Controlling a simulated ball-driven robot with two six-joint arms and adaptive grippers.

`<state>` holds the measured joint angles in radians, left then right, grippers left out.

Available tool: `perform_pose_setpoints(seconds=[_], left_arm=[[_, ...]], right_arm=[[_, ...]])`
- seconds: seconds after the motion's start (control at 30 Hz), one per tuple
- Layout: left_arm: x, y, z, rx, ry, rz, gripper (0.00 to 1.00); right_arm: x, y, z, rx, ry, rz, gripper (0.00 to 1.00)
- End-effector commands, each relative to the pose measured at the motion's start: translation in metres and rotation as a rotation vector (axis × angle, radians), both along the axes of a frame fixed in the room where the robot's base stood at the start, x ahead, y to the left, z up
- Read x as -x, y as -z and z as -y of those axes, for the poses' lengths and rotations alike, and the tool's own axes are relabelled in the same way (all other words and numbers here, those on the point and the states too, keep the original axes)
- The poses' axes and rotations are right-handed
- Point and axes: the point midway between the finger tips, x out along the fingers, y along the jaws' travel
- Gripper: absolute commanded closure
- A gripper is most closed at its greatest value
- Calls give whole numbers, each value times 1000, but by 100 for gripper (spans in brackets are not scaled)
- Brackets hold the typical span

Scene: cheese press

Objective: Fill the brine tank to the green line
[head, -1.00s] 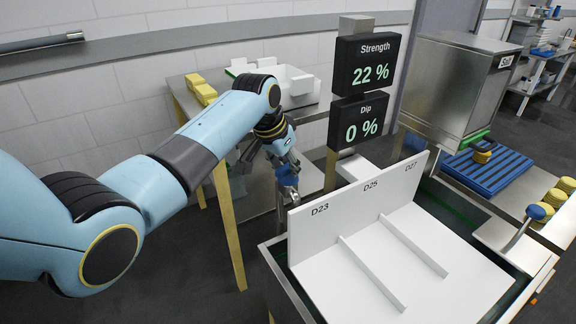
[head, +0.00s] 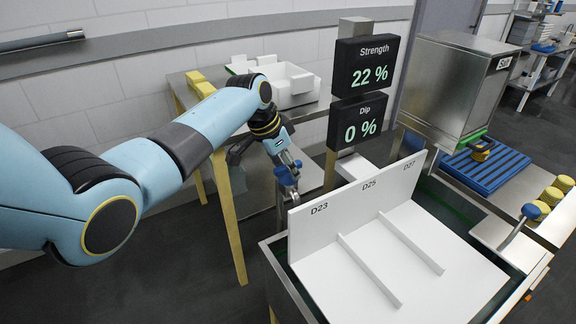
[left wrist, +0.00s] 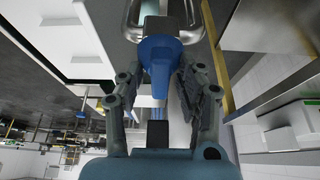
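The brine tank (head: 277,262) is the metal tank at front right, mostly covered by a white divided board (head: 405,262) marked D23, D25 and D27. A dark green strip shows inside its back right part (head: 446,205); I cannot make out the liquid level. A blue valve handle (head: 287,177) is at the tank's back left corner. My left gripper (head: 284,168) is at this handle. In the left wrist view its fingers (left wrist: 159,75) close in on both sides of the blue handle (left wrist: 157,50) and appear to touch it. My right gripper is out of view.
Two displays read Strength 22 % (head: 373,64) and Dip 0 % (head: 357,121). A steel cabinet (head: 455,85), a blue slatted rack (head: 490,167) and another blue-knobbed lever (head: 531,211) stand at right. A wood-legged table (head: 230,215) holds white trays behind my left arm.

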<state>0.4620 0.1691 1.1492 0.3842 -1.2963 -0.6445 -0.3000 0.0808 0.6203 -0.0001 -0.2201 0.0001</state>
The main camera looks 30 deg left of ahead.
Motion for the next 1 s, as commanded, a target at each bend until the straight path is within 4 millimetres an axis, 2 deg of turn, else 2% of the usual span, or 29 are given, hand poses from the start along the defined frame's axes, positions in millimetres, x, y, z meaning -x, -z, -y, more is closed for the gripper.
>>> perform_pose_setpoints(seconds=[0.27,0.37,0.47,0.8,1.0], left_arm=[[0,-1,0,0,-1,0,60],[2,-7,-2,-1,-1,2,60],[6,-20,-5,-1,-1,3,60],[31,-88,-20,-3,0,3,60],[38,-108,-24,-1,0,0,60]], right_arm=[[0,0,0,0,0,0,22],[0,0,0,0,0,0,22],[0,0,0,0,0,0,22],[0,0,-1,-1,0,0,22],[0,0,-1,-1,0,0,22]])
